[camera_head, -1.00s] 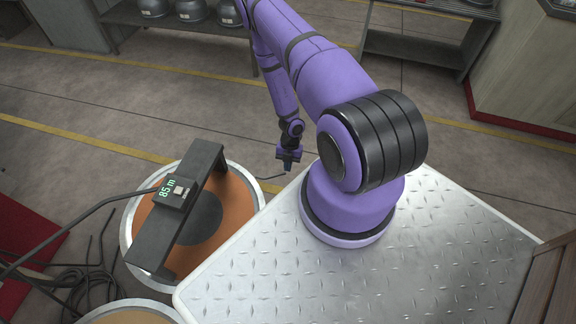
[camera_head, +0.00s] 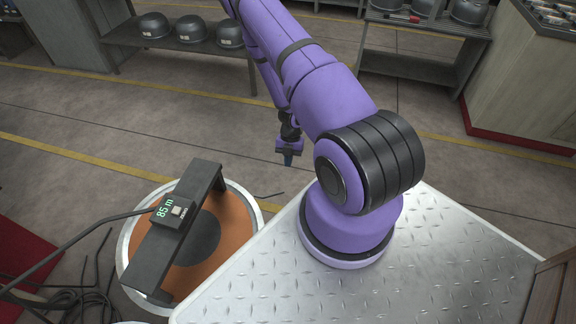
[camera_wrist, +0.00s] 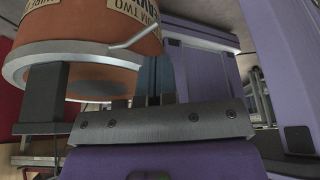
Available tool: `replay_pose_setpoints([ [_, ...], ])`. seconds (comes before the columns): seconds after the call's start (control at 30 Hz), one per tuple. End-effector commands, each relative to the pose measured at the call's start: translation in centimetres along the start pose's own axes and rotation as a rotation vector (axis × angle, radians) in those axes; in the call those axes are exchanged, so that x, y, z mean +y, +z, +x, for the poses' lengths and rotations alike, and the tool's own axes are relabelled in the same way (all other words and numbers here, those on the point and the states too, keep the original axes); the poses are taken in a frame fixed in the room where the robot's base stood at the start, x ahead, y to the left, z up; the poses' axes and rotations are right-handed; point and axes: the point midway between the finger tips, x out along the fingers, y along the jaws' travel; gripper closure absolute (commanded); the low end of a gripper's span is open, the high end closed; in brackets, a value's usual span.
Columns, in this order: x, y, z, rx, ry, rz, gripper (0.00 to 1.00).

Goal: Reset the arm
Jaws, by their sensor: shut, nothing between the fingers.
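My purple arm reaches out over the floor from its mount on the metal plate. My gripper (camera_head: 288,160) hangs beyond the cylinder's upper right side, apart from it, partly hidden behind a dark wrist joint. In the wrist view its blue fingers (camera_wrist: 155,78) are together with nothing between them. Beyond them, the orange cylinder (camera_wrist: 85,30) with a grey rim and a label appears upside down. A bent light rod or wire (camera_wrist: 134,35) shows in front of the cylinder, close to the fingertips.
The orange cylinder (camera_head: 222,258) stands beside my plate, with a dark bridge (camera_head: 205,185) across its top carrying a readout box (camera_head: 172,211) marked 85 m. A cable runs left from the box. Shelves with dark helmet-like domes (camera_head: 190,29) stand at the back. The floor between is clear.

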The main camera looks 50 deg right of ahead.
Motion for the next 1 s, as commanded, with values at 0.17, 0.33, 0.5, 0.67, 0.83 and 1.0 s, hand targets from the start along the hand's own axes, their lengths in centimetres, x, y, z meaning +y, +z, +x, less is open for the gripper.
replay_pose_setpoints([
  [0.17,0.0,0.0,0.0,0.0,0.0,0.0,1.0],
  [0.33,0.0,0.0,0.0,0.0,0.0,0.0,1.0],
  [0.5,0.0,0.0,0.0,0.0,0.0,-0.001,1.0],
  [0.67,1.1,-0.1,-1.3,-0.007,0.015,-0.06,1.0],
  [0.83,4.5,-1.1,-6.2,-0.031,0.06,-0.293,1.0],
  [1.0,8.2,-3.2,-12.2,-0.068,0.102,-0.602,1.0],
])
